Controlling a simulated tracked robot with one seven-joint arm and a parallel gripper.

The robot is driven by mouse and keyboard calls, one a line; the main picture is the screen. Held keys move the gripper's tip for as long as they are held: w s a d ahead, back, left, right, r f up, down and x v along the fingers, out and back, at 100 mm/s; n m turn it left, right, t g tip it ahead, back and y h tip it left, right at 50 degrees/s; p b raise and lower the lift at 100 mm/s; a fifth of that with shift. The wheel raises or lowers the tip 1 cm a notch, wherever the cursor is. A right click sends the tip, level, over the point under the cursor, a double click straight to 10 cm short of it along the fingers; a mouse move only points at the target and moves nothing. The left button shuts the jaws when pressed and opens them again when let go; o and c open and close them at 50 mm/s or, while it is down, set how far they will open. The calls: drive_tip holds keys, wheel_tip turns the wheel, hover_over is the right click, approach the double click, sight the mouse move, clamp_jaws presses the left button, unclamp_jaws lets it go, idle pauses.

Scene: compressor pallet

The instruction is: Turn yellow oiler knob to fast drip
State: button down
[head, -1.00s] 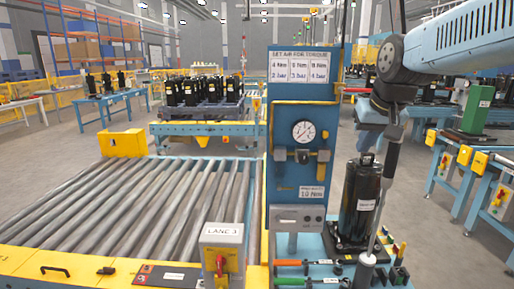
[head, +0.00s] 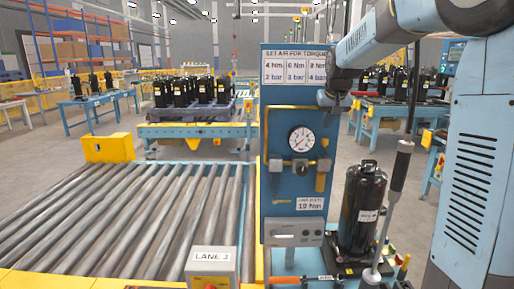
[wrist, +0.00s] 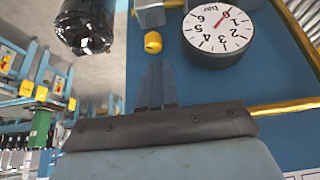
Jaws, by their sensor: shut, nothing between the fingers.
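The yellow oiler knob (wrist: 153,42) is a small rounded cap beside the pressure gauge (wrist: 219,28) in the wrist view, which shows the panel upside down. It sits by a grey block (wrist: 149,14). In the head view the knob (head: 325,142) is a small yellow spot right of the gauge (head: 301,139). My gripper (wrist: 156,72) is shut and empty, its fingertips pointing toward the knob with a visible gap. In the head view my gripper (head: 327,99) is dark and small, in front of the panel above the knob. Its fingers are hard to make out there.
The blue panel (head: 280,215) carries torque labels, a lower grey box (head: 297,232) and a yellow pipe frame. A black compressor (head: 361,210) stands right of it, with a dark-gripped rod (head: 402,170) close by. A roller conveyor (head: 120,215) lies left.

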drive_tip(key=f, duration=0.5)
drive_tip(key=shift+s+a+f, duration=0.15)
drive_tip(key=shift+s+f, duration=0.05)
drive_tip(key=shift+f, duration=0.2)
drive_tip(key=shift+f, duration=0.2)
idle(0.3)
drive_tip(key=shift+d+r, duration=0.15)
drive_tip(key=shift+d, duration=0.05)
drive_tip(key=shift+d, duration=0.3)
drive_tip(key=shift+w+d+r, duration=0.1)
drive_tip(key=shift+d+r, duration=0.05)
drive_tip(key=shift+d, duration=0.5)
idle(0.5)
approach(325, 139)
drive_tip(key=shift+w+d+f, duration=0.25)
drive_tip(key=shift+d, duration=0.2)
drive_tip(key=shift+w+d+f, duration=0.2)
drive_tip(key=shift+d, duration=0.2)
